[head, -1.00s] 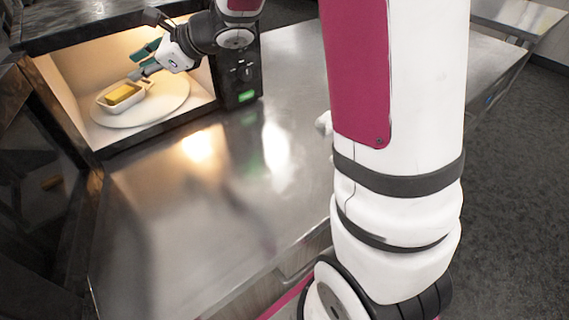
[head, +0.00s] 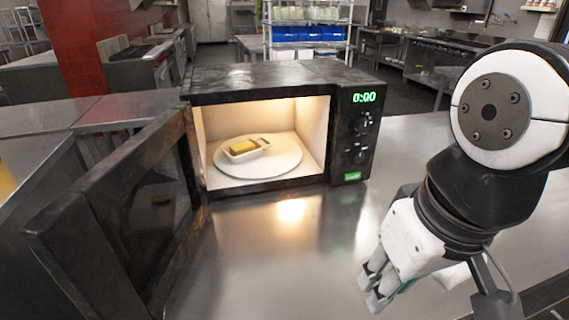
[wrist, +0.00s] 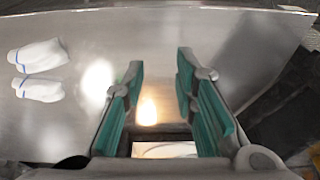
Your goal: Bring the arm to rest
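My gripper (head: 376,287) is in front of the microwave, to its right, above the steel counter, with its fingers pointing down in the head view. In the wrist view my gripper (wrist: 158,75) has its two teal-padded fingers well apart with nothing between them. My arm comes in from the right of the head view, bent at a white and black joint.
The black microwave (head: 343,83) stands on the counter, lit inside. Its door (head: 121,214) hangs open toward the lower left. Two white objects with blue stripes (wrist: 40,56) lie on the counter (wrist: 110,30). The counter in front of the microwave is clear.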

